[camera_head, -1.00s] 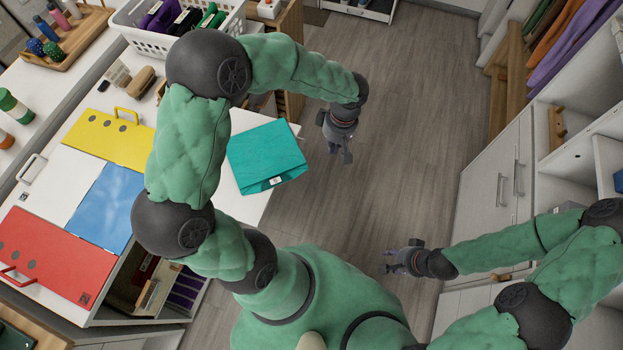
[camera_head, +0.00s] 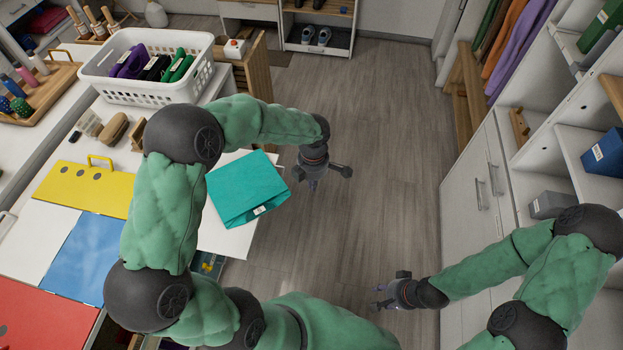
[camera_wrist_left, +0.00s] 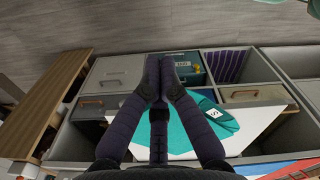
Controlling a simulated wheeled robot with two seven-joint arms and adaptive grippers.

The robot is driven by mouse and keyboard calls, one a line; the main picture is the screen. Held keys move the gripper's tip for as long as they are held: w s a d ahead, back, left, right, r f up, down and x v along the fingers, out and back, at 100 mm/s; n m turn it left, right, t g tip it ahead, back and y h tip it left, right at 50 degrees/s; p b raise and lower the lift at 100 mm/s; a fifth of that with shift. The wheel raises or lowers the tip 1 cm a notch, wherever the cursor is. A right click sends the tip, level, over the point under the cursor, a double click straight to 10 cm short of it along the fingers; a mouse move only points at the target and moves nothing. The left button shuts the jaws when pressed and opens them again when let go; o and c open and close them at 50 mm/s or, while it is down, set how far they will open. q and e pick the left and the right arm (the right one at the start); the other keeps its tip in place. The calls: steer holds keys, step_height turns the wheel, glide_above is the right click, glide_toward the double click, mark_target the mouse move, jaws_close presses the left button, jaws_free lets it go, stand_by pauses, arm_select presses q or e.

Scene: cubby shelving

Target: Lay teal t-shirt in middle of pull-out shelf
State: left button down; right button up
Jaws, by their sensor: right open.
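The teal t-shirt (camera_head: 247,187) is folded into a flat rectangle with a white tag at its lower edge. It lies on a white surface (camera_head: 226,239) beside the coloured panels. I cannot tell whether this is the pull-out shelf. My left gripper (camera_head: 318,182) hangs to the right of the shirt, apart from it and over the floor side. In the left wrist view, its dark fingers (camera_wrist_left: 160,78) show no cloth between them, and the shirt (camera_wrist_left: 190,132) lies behind them. My right gripper (camera_head: 378,295) is open and empty over the floor.
A white basket (camera_head: 150,90) of folded clothes stands behind the shirt. Yellow (camera_head: 88,190), blue and red panels lie to its left. White cubbies and cabinets (camera_head: 480,195) line the right side. The wooden floor (camera_head: 385,130) between is clear.

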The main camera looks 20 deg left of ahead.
mark_target(278, 197)
arm_select(q)
steer(key=s+a+f+b, duration=0.1)
steer(key=s+a+f, duration=0.1)
steer(key=a+f, duration=0.1)
steer(key=shift+s+f+b, duration=0.15)
steer(key=shift+f+b, duration=0.15)
steer(key=shift+f, duration=0.5)
steer(key=shift+a, duration=0.15)
steer(key=s+a, duration=0.2)
steer(key=a, duration=0.1)
steer(key=s+a+b, duration=0.1)
steer(key=s+a, duration=0.1)
steer(key=shift+a, duration=0.25)
